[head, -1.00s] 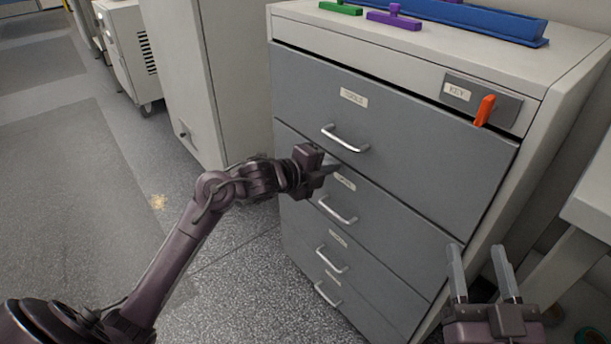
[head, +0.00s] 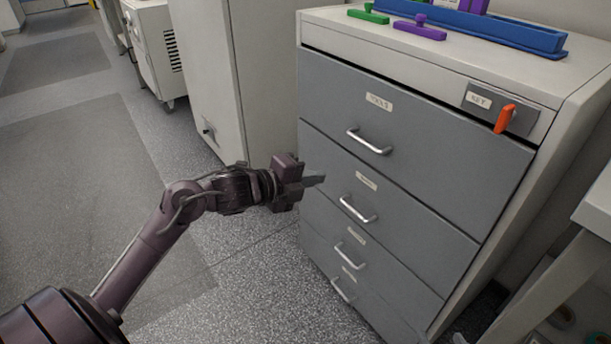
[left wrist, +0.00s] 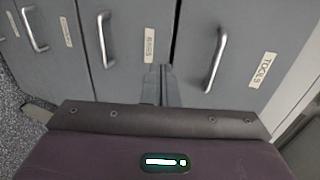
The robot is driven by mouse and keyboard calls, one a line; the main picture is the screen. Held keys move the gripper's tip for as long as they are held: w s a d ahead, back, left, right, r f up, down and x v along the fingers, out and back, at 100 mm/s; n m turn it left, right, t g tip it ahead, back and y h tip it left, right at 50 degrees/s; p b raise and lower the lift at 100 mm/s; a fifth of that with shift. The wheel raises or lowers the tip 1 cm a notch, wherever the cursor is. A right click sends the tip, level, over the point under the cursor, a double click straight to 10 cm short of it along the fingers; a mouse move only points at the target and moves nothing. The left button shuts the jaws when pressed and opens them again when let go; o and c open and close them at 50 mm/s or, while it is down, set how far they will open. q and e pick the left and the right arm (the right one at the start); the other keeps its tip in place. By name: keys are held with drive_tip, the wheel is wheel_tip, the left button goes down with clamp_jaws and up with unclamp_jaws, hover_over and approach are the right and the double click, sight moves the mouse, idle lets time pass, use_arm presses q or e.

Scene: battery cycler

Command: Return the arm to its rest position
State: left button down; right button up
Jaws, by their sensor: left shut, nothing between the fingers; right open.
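My left gripper (head: 315,178) is in the middle of the head view, in front of the grey drawer cabinet (head: 400,130). Its fingers are shut with nothing between them. They point right toward the drawer fronts; whether they touch cannot be told. In the left wrist view the closed fingers (left wrist: 160,85) show before the drawers, between two handles and holding neither. Of my right gripper, only what appears to be a fingertip (head: 460,338) shows at the bottom edge of the head view; the rest is out of frame.
The drawers are shut, with silver handles such as the top one (head: 370,143). An orange key handle (head: 504,119) sticks out at the upper right. A blue tray (head: 500,30) and green and purple pieces lie on top. Floor (head: 80,150) at left is clear.

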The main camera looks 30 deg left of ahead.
use_arm(q)
drive_tip(key=shift+v, duration=1)
use_arm(e)
drive_tip(key=shift+s+d+f+g+h, duration=0.15)
drive_tip(key=shift+s+f+g, duration=0.25)
drive_tip(key=shift+f, duration=0.25)
drive_tip(key=shift+s+f+g+h, duration=0.15)
drive_tip(key=shift+s+f+g, duration=0.25)
drive_tip(key=shift+f, duration=0.2)
